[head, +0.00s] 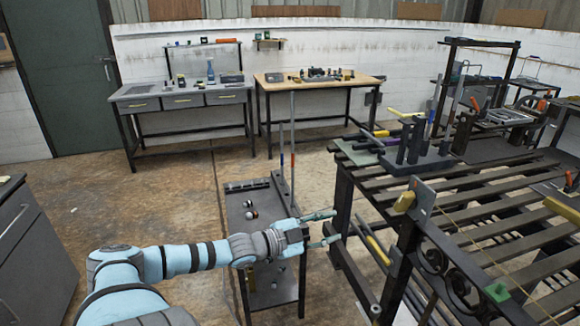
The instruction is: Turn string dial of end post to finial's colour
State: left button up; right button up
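A dark gate frame with scrollwork (452,268) lies across the slatted bench at the lower right. A grey upright plate (422,202) stands at its near corner, with a yellow piece (404,202) beside it. A thin yellow string runs from near the plate toward the lower right. A green block (497,291) sits on the scroll frame. I cannot tell which part is the dial or the finial. My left gripper (337,227) is open and empty, over the gap between the narrow stand and the bench, left of the plate. My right gripper is not in view.
Two worktables stand at the back wall. Floor is clear at left.

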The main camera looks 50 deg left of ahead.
pick_arm(q)
jog(key=s+a+f+n+g+y+b, duration=0.1)
jog(key=s+a+f+n+y, duration=0.1)
jog(key=f, duration=0.7)
jog(key=s+a+f+n+g+y+b, duration=0.1)
jog(key=s+a+f+n+y, duration=0.1)
jog(key=a+f, duration=0.3)
notch_tip(320, 180, down, 5)
jog(key=shift+s+r+n+g+y, duration=0.15)
jog(key=shift+s+n+g+y, duration=0.25)
jog(key=shift+s, duration=0.45)
jog(key=shift+a, duration=0.1)
